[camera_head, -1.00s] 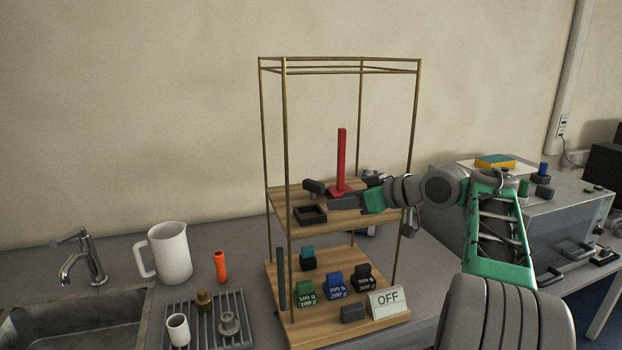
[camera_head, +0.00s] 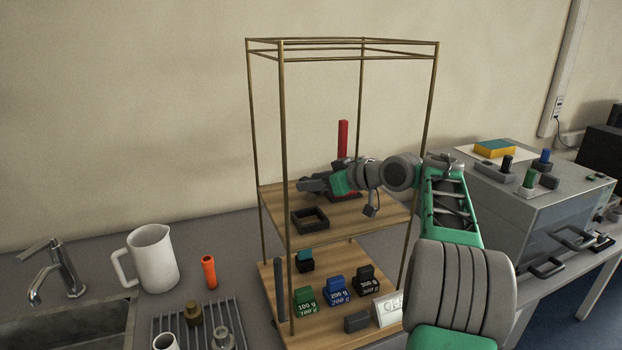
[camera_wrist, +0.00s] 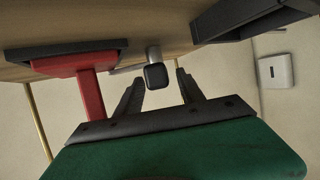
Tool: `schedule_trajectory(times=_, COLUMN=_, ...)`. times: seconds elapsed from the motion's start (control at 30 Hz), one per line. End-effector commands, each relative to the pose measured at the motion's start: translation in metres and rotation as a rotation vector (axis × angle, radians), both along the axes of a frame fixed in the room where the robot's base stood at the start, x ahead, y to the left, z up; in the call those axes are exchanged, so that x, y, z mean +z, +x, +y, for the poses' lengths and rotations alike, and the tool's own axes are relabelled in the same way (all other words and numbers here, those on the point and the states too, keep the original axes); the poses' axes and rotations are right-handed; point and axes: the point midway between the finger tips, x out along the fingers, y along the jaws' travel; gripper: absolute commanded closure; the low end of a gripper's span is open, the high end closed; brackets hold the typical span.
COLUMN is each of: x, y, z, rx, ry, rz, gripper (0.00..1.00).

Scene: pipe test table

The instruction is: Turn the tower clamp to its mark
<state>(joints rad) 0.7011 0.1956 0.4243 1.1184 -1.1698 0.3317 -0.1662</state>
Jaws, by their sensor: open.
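A dark knob on a short grey stem (camera_wrist: 155,76), which looks like the tower clamp, stands at the upper shelf. In the wrist view it lies between the two spread fingers of my open gripper (camera_wrist: 158,82), with gaps on both sides. In the head view my gripper (camera_head: 316,185) is over the upper shelf, and its dark fingers cannot be told clearly from the knob. A red upright bar (camera_head: 343,138) stands just behind my gripper; its base is mostly hidden there. It also shows in the wrist view (camera_wrist: 91,95). I cannot make out a mark.
The brass-framed tower has an upper wooden shelf (camera_head: 376,215) with a dark square tray (camera_head: 310,226). A thin brass post (camera_head: 254,120) rises at the left. A white jug (camera_head: 153,258) stands left.

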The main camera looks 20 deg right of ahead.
Motion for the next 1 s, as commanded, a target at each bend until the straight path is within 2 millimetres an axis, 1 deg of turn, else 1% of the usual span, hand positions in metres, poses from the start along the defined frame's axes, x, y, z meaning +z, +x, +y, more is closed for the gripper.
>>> schedule_trajectory(times=0.1, x=-0.0022, y=0.0056, z=0.0035, rx=0.000, ry=0.000, rz=0.000, gripper=0.55)
schedule_trajectory(times=0.3, x=-0.0031, y=0.0060, z=0.0034, rx=-0.001, ry=0.000, rz=0.000, gripper=0.55)
schedule_trajectory(times=0.37, x=-0.0031, y=0.0060, z=0.0034, rx=-0.001, ry=0.000, rz=0.000, gripper=0.59)
schedule_trajectory(times=0.87, x=-0.0029, y=0.0057, z=0.0033, rx=-0.001, ry=0.000, rz=0.000, gripper=1.00)
schedule_trajectory(times=1.0, x=-0.0028, y=0.0057, z=0.0034, rx=-0.001, ry=0.000, rz=0.000, gripper=1.00)
